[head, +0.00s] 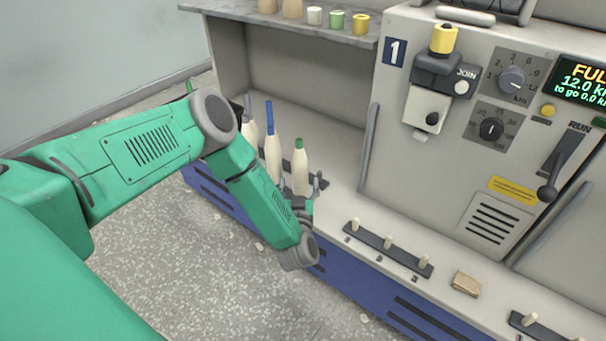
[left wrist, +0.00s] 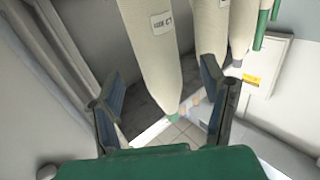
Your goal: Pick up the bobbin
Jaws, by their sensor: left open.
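Several cream bobbins stand in a tray recess at the left of the machine. The nearest bobbin (head: 300,170) has a green top; another bobbin (head: 272,155) has a tall blue top, and a third stands behind it. My left gripper (head: 308,192) is low, right beside the green-topped bobbin. In the left wrist view, a labelled cream bobbin (left wrist: 155,50) with a green end lies between the two spread fingers of my left gripper (left wrist: 161,82). Gaps show on both sides of it. More bobbins hang into that view at the upper right. My right gripper is out of view.
A ledge (head: 428,262) with a row of short pegs (head: 388,242) and a tan block (head: 466,283) runs to the right. A shelf (head: 290,22) with small spools is above the recess. The upright machine panel (head: 400,75) stands right of the recess.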

